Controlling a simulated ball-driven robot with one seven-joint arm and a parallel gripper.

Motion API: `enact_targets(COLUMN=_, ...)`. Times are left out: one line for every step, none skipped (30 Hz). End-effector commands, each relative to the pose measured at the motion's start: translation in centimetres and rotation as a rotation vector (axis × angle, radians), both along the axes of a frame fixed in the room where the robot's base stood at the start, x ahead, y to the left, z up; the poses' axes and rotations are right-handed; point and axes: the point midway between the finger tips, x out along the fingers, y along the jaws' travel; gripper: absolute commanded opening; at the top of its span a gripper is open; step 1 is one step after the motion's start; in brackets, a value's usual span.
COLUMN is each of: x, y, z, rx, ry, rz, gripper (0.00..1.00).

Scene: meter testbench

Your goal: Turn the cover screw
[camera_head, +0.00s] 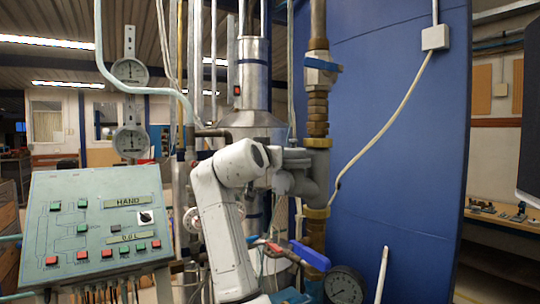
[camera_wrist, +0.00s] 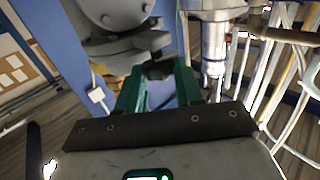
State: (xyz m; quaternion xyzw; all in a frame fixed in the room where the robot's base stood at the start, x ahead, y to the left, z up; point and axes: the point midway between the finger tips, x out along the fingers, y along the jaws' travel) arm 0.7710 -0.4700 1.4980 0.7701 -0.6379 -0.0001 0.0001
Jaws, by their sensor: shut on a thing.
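In the wrist view, the two green fingers of my gripper (camera_wrist: 158,78) point up at the underside of a grey metal housing (camera_wrist: 125,45). The fingertips are on either side of a dark, angular screw head (camera_wrist: 160,69), which I take for the cover screw. My gripper is shut on it; the exact contact is partly hidden by the fingers. In the head view, my white arm reaches up to the grey pipe fitting (camera_head: 303,172). My fingers and the screw cannot be made out there.
A control panel (camera_head: 95,222) with red and green buttons stands at left. A blue valve lever (camera_head: 310,256) and a round gauge (camera_head: 344,286) lie low right of my arm. Brass piping (camera_head: 317,115) runs upright beside the blue panel (camera_head: 400,150). Pipes (camera_wrist: 285,75) crowd the wrist view's right.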

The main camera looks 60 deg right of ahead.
Motion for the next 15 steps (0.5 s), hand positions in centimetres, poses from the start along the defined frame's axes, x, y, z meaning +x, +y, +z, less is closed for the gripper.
enact_targets(x=-0.1, y=0.1, z=0.1, rx=-0.002, ry=-0.004, rz=0.035, gripper=0.06)
enact_targets(x=-0.2, y=0.1, z=0.1, rx=-0.002, ry=-0.005, rz=0.058, gripper=0.06)
enact_targets(x=-0.3, y=0.0, z=0.1, rx=-0.002, ry=-0.005, rz=0.090, gripper=0.06)
enact_targets(x=-0.4, y=0.0, z=0.1, rx=-0.002, ry=-0.004, rz=0.116, gripper=0.06)
enact_targets(x=-0.4, y=0.0, z=0.1, rx=-0.002, ry=-0.004, rz=0.143, gripper=0.06)
enact_targets(x=-0.5, y=-0.1, z=0.2, rx=-0.002, ry=-0.005, rz=0.181, gripper=0.06)
enact_targets(x=-0.6, y=-0.1, z=0.2, rx=-0.002, ry=-0.004, rz=0.209, gripper=0.06)
enact_targets(x=-0.7, y=-0.1, z=0.3, rx=-0.003, ry=-0.005, rz=0.237, gripper=0.06)
enact_targets(x=-0.8, y=-0.2, z=0.3, rx=-0.003, ry=-0.005, rz=0.275, gripper=0.06)
enact_targets(x=-0.9, y=-0.2, z=0.3, rx=-0.003, ry=-0.005, rz=0.302, gripper=0.06)
enact_targets(x=-1.0, y=-0.2, z=0.3, rx=-0.003, ry=-0.004, rz=0.330, gripper=0.06)
enact_targets(x=-1.0, y=-0.3, z=0.3, rx=-0.003, ry=-0.004, rz=0.367, gripper=0.06)
enact_targets(x=-1.1, y=-0.4, z=0.4, rx=-0.003, ry=-0.004, rz=0.394, gripper=0.06)
enact_targets(x=-1.1, y=-0.4, z=0.3, rx=-0.003, ry=-0.003, rz=0.422, gripper=0.06)
enact_targets(x=-1.2, y=-0.5, z=0.3, rx=-0.003, ry=-0.003, rz=0.457, gripper=0.06)
